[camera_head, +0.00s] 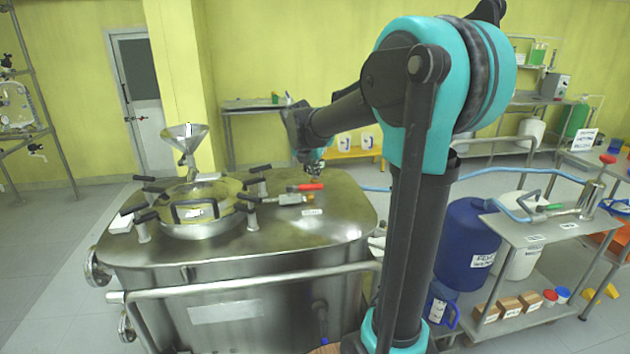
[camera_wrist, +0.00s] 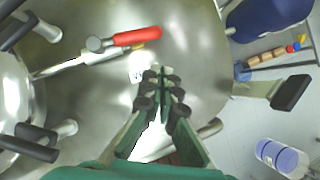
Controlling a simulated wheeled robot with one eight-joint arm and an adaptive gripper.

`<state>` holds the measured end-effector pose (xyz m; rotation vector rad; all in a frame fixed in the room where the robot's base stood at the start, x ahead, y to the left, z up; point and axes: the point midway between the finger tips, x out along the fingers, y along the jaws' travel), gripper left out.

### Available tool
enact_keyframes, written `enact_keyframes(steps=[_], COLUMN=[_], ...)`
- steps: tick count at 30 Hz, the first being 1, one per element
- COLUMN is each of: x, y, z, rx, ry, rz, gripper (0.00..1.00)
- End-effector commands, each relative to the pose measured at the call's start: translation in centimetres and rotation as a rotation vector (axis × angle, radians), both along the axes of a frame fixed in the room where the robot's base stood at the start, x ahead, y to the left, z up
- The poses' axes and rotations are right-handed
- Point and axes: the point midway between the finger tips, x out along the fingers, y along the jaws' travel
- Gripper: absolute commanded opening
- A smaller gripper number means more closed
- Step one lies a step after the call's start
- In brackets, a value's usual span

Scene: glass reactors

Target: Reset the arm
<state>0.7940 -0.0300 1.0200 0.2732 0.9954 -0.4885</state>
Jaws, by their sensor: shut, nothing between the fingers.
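My gripper (camera_wrist: 162,92) is shut and empty in the wrist view, its dark fingertips together above the steel top of the reactor. In the head view my gripper (camera_head: 318,172) hangs over the right part of the reactor lid, partly hidden behind my own arm. My arm rises at the centre right and bends over toward the reactor (camera_head: 300,225). A red-handled valve (camera_head: 305,187) lies on the reactor top near the gripper; the red handle (camera_wrist: 137,36) also shows ahead of the fingers in the wrist view. The fingers do not appear to touch it.
A round hatch (camera_head: 195,225) with black-gripped clamps and a metal funnel (camera_head: 184,135) stand at the reactor's left. A steel rail (camera_head: 240,283) runs along its front. A blue drum (camera_head: 466,240) and a trolley (camera_head: 540,232) stand at right. The left floor is clear.

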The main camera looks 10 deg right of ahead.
Motion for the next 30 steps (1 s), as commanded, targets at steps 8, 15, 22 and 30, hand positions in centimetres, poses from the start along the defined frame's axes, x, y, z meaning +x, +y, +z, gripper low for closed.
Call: enact_keyframes(steps=[8,15,22,30], x=[-1.5,-4.8,-11.1,-18.9], y=[0.2,-0.6,-1.5,-1.9], z=[2.3,-0.2,-5.2,-11.1], rx=[0.003,0.163,0.466,0.795], ry=[0.0,-0.057,-0.153,-0.24], rz=[-0.004,-0.257,-0.768,-1.4], gripper=[0.0,0.0,0.0,0.0])
